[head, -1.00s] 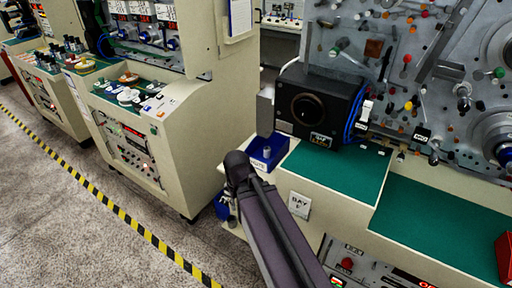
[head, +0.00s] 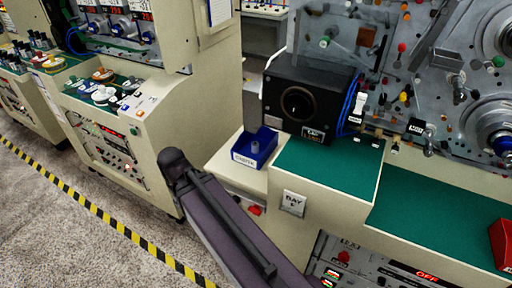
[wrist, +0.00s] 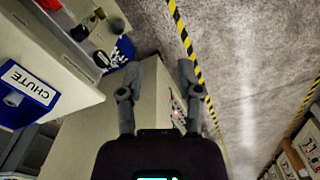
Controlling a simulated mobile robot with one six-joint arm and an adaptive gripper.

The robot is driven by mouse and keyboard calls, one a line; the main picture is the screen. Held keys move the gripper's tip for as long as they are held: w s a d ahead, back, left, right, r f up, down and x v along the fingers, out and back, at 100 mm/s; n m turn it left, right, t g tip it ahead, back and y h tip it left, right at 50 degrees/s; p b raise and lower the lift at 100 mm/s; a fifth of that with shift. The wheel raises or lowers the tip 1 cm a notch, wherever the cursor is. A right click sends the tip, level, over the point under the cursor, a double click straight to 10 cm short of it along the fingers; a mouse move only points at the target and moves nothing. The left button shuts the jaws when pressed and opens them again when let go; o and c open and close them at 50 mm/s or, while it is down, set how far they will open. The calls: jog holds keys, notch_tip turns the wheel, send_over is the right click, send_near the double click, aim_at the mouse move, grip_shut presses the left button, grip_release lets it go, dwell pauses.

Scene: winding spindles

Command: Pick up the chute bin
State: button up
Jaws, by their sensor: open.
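The chute bin (head: 255,149) is a small blue open bin with a white label. In the head view it sits on a cream ledge left of the black box, with a grey cylindrical piece inside. In the wrist view the chute bin (wrist: 28,92) is at the left edge, its label reading CHUTE. My gripper (wrist: 158,75) is open and empty in the wrist view, well to the right of the bin, over cream cabinet side and floor. In the head view my arm reaches up left of the ledge, and the fingers are hidden.
A black box with a round lens (head: 298,105) stands right of the bin, above a green work surface (head: 335,170). A cream console (head: 120,130) stands to the left. Another blue bin (wrist: 122,52) shows in the wrist view. Yellow-black tape (head: 100,213) marks the open floor.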

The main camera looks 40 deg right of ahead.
jog(key=shift+a, duration=0.15)
jog(key=w+d+f+m+t+h+b, duration=0.2)
jog(key=w+d+m+h+b, duration=0.4)
jog(key=w+d, duration=0.4)
jog(key=w+d+f+m+t+h+b, duration=0.2)
jog(key=w+d+m+h+b, duration=0.3)
jog(key=d, duration=1.3)
jog(key=w+m+t+b, duration=0.1)
jog(key=w+m+b, duration=0.1)
jog(key=w+b, duration=0.1)
jog(key=shift+w+d+h, duration=0.15)
jog(key=shift+w+h, duration=0.25)
jog(key=shift+w, duration=0.5)
jog(key=shift+b, duration=0.3)
jog(key=b+x, duration=0.3)
jog(key=x, duration=0.5)
jog(key=shift+f, duration=0.1)
jog(key=shift+w+d+f+b, duration=0.1)
jog(key=shift+d+b, duration=0.2)
